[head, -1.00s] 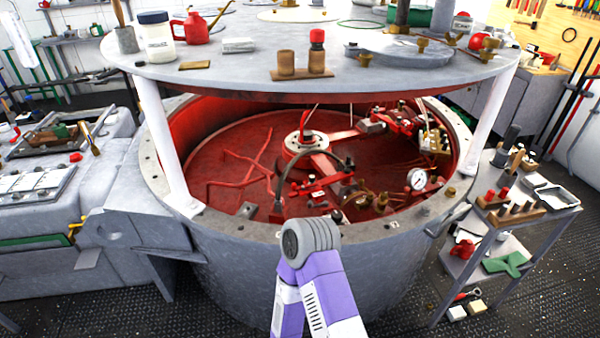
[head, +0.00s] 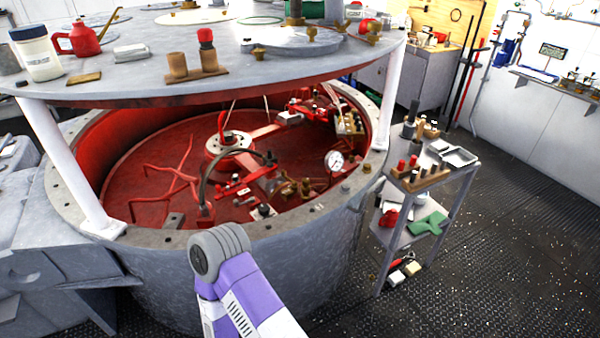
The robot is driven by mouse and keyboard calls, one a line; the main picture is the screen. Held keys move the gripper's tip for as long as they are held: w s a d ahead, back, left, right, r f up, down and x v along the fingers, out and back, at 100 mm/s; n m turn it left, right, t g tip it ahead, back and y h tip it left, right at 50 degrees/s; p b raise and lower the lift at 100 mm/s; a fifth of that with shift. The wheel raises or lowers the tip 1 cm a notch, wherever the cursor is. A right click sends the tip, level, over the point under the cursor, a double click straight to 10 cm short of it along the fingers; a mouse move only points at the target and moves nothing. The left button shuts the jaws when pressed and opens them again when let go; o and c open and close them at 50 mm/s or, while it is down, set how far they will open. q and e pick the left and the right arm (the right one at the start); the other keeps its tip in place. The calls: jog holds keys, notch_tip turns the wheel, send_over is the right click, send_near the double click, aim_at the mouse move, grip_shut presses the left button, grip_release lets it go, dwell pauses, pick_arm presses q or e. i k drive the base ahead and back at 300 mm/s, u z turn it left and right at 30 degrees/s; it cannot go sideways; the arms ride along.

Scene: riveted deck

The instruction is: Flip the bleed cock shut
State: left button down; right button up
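I cannot pick out the bleed cock for certain. Brass fittings (head: 297,188) sit inside the red-lined round tank (head: 345,230), close to a white-faced pressure gauge (head: 334,161). More small brass and steel fittings (head: 575,80) stand on a wall shelf at the far right, too small to read which way any handle lies. A purple and white arm link of mine with a grey joint rises from the bottom, in front of the tank rim. Neither of my grippers shows.
A round grey lid (head: 130,85) on white posts (head: 62,165) covers the tank's top. A small trolley (head: 440,180) with bottles and trays stands right of the tank. Dark riveted floor (head: 500,240) is open to the right, up to the white wall.

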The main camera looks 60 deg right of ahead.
aim_at(284, 172)
jog(key=k, duration=0.95)
jog(key=z, duration=2.2)
jog(key=i, duration=0.5)
jog(key=u, duration=0.05)
